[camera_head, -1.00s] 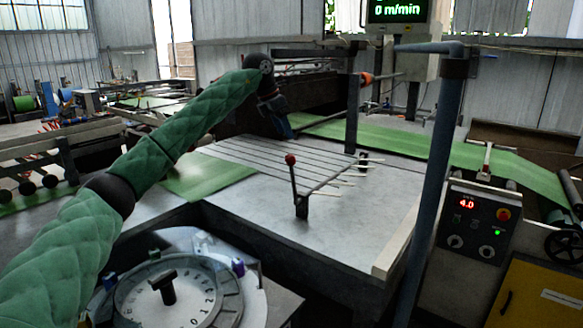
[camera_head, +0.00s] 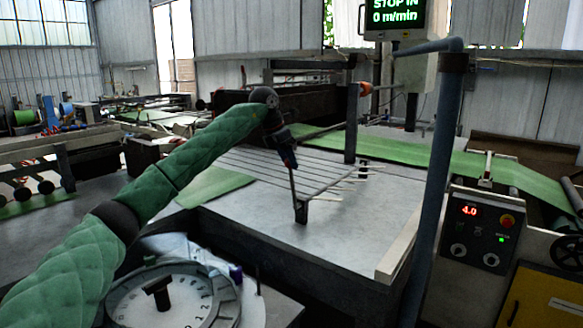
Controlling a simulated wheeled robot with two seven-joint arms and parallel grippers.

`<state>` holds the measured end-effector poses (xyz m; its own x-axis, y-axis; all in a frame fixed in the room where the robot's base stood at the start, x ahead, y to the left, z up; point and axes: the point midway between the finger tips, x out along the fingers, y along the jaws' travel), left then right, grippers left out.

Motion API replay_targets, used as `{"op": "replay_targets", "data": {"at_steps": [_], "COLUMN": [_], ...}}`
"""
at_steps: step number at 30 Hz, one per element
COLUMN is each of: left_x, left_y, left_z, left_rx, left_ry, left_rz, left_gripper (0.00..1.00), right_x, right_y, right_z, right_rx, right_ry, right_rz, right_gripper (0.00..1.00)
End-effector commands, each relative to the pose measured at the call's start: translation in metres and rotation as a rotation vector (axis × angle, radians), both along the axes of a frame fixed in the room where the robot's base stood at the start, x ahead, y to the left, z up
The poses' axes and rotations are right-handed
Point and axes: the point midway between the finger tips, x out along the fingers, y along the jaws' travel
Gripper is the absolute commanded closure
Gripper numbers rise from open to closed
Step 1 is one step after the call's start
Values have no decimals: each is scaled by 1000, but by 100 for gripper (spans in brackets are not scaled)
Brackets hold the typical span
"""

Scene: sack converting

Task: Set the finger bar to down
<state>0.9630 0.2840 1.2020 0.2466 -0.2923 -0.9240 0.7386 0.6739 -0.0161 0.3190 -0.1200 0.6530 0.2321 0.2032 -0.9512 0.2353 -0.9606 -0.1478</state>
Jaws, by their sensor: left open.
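The lever (camera_head: 294,187) stands on the grey metal table, its foot block (camera_head: 301,211) near the front end of the finger bar. It is upright, leaning slightly left. Its red knob is hidden at my left gripper (camera_head: 290,165). The gripper comes down from above over the lever's top and is open; whether it touches the knob I cannot tell. The finger bar (camera_head: 325,184) with its long parallel rods lies just over the table behind the lever. My right gripper is out of view.
A blue-grey post (camera_head: 437,180) rises right of the table. A control box (camera_head: 480,232) reads 4.0, and a screen (camera_head: 396,14) reads "STOP IN 0 m/min". A green sheet (camera_head: 213,186) lies left of the rods. A round dial (camera_head: 185,300) is at front left.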

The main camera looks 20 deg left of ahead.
Motion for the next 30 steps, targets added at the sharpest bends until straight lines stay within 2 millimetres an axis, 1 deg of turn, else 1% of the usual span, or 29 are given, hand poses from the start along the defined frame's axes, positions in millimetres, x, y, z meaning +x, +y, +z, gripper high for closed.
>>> {"op": "replay_targets", "data": {"at_steps": [3, 9, 19, 20, 21, 23, 27, 28, 30], "left_x": [4, 8, 9, 9, 9, 9, 9, 9, 9], "left_y": [-5, -9, -11, -11, -11, -11, -11, -11, -11], "left_z": [-14, -30, -34, -34, -34, -34, -34, -34, -34], "left_rx": [-1, 0, -1, -1, -1, -1, -1, -1, 0], "left_ry": [1, 0, -1, -1, -1, -1, -1, -1, 0], "left_rz": [-1, 0, 0, 0, 0, 0, 0, 0, 0], "left_gripper": [47, 47, 47, 50, 58, 70, 98, 100, 100], "right_x": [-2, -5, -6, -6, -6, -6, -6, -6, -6], "right_y": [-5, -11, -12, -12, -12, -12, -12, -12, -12], "right_z": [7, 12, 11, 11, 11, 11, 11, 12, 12], "right_rx": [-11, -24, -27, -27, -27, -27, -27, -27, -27], "right_ry": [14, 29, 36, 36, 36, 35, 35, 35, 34], "right_rz": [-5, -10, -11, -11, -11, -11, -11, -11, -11], "right_gripper": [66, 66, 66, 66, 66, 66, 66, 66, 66]}}
